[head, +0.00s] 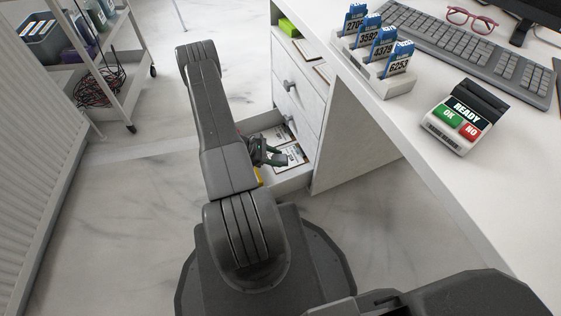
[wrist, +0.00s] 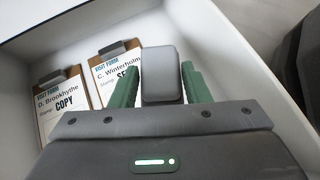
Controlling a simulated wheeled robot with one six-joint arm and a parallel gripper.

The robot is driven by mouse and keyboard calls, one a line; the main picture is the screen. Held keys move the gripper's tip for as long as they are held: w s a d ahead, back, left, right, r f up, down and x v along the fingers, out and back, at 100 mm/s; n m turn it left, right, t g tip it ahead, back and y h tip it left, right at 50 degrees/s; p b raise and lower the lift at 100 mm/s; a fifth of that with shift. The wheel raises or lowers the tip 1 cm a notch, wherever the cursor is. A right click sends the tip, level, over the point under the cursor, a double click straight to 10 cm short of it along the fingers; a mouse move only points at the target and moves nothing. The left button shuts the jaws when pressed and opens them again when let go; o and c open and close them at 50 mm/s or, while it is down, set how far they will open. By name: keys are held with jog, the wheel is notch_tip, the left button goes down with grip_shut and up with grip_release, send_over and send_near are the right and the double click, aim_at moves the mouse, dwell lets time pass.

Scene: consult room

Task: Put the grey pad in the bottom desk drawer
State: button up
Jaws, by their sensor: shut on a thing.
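The grey pad (wrist: 162,76) is a small rounded block in the wrist view. My gripper (wrist: 160,70) is shut on it, with a green finger on each side. The bottom desk drawer (head: 290,181) is pulled open, and my gripper (head: 272,156) is over or inside it in the head view. The drawer wall (wrist: 75,22) and floor surround the pad in the wrist view. I cannot tell whether the pad touches the floor. The pad is not clear in the head view.
Two clipboards lie in the drawer: a COPY form (wrist: 64,105) and a form (wrist: 112,72) partly behind a finger. A yellow thing (head: 258,176) shows at the drawer's near left. The desk (head: 440,165) is on the right, a wheeled rack (head: 112,55) on the left.

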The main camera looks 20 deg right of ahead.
jog(key=b, duration=0.3)
send_over(309, 167)
jog(key=s+a, duration=0.1)
jog(key=a, duration=0.3)
notch_tip(309, 167, down, 6)
jog(key=shift+s+d+r, duration=0.1)
jog(key=shift+d, duration=0.05)
jog(key=shift+b+x, duration=0.35)
jog(key=shift+x, duration=1.4)
jog(key=o, duration=0.6)
jog(key=shift+f, duration=0.25)
jog(key=shift+o, duration=0.7)
jog(key=shift+r, duration=0.1)
